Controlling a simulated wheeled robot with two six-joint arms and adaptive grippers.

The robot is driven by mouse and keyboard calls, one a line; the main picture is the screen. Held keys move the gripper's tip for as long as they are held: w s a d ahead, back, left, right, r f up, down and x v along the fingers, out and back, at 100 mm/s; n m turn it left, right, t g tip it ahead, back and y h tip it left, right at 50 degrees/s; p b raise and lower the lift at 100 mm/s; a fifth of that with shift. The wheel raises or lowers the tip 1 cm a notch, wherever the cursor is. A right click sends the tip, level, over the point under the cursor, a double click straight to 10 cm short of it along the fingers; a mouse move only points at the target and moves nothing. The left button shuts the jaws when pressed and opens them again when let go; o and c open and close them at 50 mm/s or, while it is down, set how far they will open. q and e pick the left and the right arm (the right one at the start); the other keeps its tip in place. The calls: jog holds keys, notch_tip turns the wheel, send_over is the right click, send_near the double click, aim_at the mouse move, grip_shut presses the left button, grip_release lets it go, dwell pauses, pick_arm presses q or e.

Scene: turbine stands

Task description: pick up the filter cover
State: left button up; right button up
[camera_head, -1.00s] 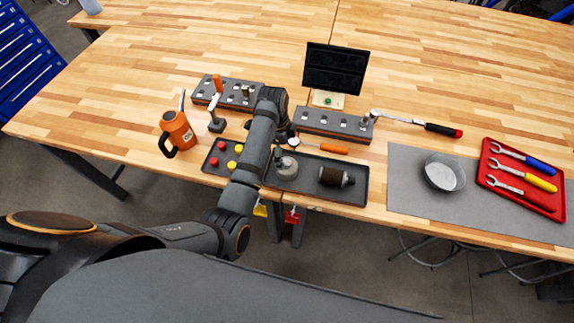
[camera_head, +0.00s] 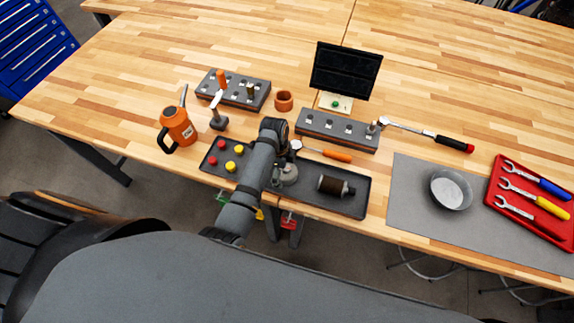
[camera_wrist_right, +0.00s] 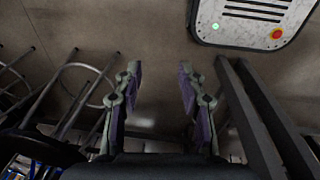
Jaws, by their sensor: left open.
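A grey metal piece with a narrower top (camera_head: 288,174), which looks like the filter cover, stands in the dark tray (camera_head: 310,202), partly hidden by my left arm. A dark brown filter cylinder with metal ends (camera_head: 335,186) lies to its right in the same tray. My left gripper (camera_head: 282,158) is small and mostly hidden by its own arm; it is open, close above or behind the grey piece. Contact cannot be told. My right gripper (camera_wrist_right: 159,84) is open and empty in the right wrist view, above the floor.
Red and yellow knobs (camera_head: 231,166) sit in the tray's left part. An orange can (camera_head: 177,127), an orange ring (camera_head: 284,101), two socket blocks (camera_head: 337,128), an orange-handled tool (camera_head: 325,154) and a dark screen (camera_head: 345,71) stand around. A bowl (camera_head: 450,188) rests on the grey mat.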

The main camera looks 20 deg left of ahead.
pick_arm(q)
jog(key=shift+w+d+f, duration=0.45)
jog(key=shift+w+f, duration=0.3)
jog(key=shift+w, duration=0.05)
jog(key=shift+s+a+r, duration=0.1)
jog(key=shift+s+r, duration=0.05)
jog(key=shift+s, duration=0.1)
jog(key=shift+c, duration=0.6)
jog(key=shift+s+a+r, duration=0.15)
jog(key=shift+s+a, duration=0.05)
jog(key=shift+s, duration=0.25)
jog(key=c, duration=0.7)
jog(key=shift+w, duration=0.1)
jog(key=shift+c, duration=1.2)
jog(key=shift+w+d, duration=0.1)
jog(key=shift+c, duration=1.4)
jog(key=c, duration=0.4)
pick_arm(e)
jog(key=shift+w+d, duration=0.25)
jog(key=shift+w, duration=1.05)
